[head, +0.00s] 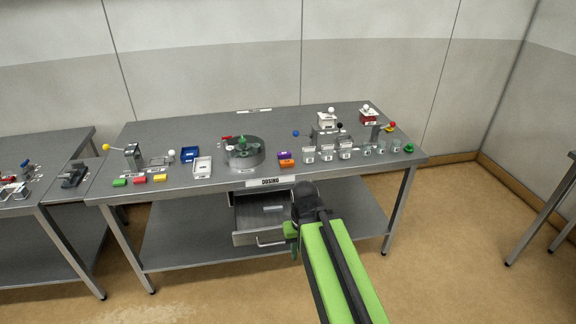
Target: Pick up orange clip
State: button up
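An orange block-like piece (287,163), which fits the orange clip, lies near the front edge of the grey table (210,120). A purple piece (284,155) lies right behind it. My gripper (293,248) is in front of the table, lower than the tabletop and close to the open drawer. It is apart from the orange piece. The gripper is small and dark in this view, so I cannot tell whether its fingers are open or shut.
A round grey device (245,153) stands left of the orange piece, and clear containers (309,155) stand to its right. Green, red and yellow pieces (139,180) lie at the front left. A drawer (260,222) stands open below the tabletop. Another table (40,160) is at left.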

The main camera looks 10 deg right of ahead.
aim_at(289, 163)
jog(key=k, duration=0.45)
jog(key=u, duration=0.05)
jog(key=i, duration=1.6)
jog(key=u, duration=1.2)
jog(key=i, duration=0.7)
jog(key=u, duration=0.45)
